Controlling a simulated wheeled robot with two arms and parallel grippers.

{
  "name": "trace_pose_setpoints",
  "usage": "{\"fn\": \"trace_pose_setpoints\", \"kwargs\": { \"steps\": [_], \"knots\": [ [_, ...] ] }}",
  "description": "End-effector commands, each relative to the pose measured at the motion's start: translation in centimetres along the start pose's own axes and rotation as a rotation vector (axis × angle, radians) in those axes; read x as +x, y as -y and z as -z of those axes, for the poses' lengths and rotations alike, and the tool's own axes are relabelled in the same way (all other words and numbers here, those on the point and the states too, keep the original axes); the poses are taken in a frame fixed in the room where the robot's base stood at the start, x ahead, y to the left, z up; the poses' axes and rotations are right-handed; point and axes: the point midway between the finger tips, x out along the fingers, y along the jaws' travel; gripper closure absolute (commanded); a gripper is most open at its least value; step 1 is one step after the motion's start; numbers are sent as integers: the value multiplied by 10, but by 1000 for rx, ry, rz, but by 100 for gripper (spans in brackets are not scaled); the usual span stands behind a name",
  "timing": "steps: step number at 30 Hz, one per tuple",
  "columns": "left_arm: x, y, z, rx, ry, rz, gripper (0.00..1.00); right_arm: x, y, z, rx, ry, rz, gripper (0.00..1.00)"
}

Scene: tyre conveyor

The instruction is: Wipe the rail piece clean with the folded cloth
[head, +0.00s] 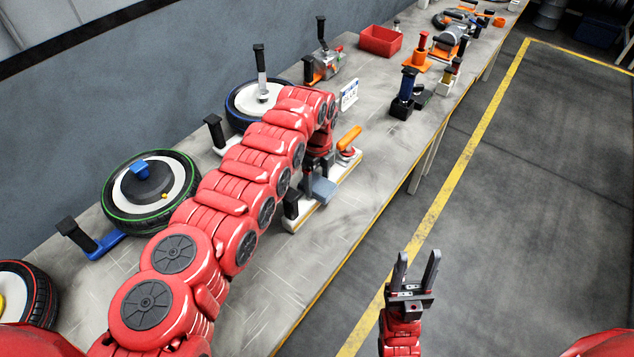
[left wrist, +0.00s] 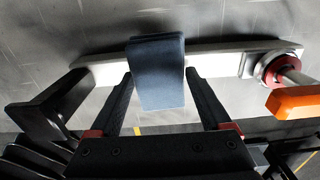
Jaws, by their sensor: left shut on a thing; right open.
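The rail piece (head: 301,217) is a long pale bar lying on the workbench. It has a black upright handle (head: 291,204) at its near end and an orange-handled red clamp (head: 348,140) at its far end. The folded cloth (head: 324,191) is a blue-grey pad. In the left wrist view the cloth (left wrist: 158,72) lies across the middle of the rail piece (left wrist: 215,60). My left gripper (head: 316,180) is shut on the cloth; whether the cloth presses on the bar is hard to tell. My right gripper (head: 416,272) is open and empty, over the floor beside the bench.
A green-rimmed tyre (head: 120,207) and a blue-rimmed tyre (head: 243,117) lie behind my left arm. A small sign (head: 349,94) stands past the rail. A red bin (head: 380,41) and several tools are farther along the bench (head: 345,218). The floor at right is clear.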

Motion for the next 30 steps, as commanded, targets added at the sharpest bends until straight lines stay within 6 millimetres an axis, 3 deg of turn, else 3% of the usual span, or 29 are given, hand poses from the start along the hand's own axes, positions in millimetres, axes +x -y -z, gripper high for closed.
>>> {"fn": "trace_pose_setpoints", "kwargs": {
  "steps": [24, 30],
  "knots": [
    [2, 8, 0, 1, 0, 3, 85, -48, 2, -8, 0, 0, 0, 50],
    [-1, 8, 1, 1, -1, 1, 85, -49, 2, -8, 0, 0, 0, 50]
  ]
}}
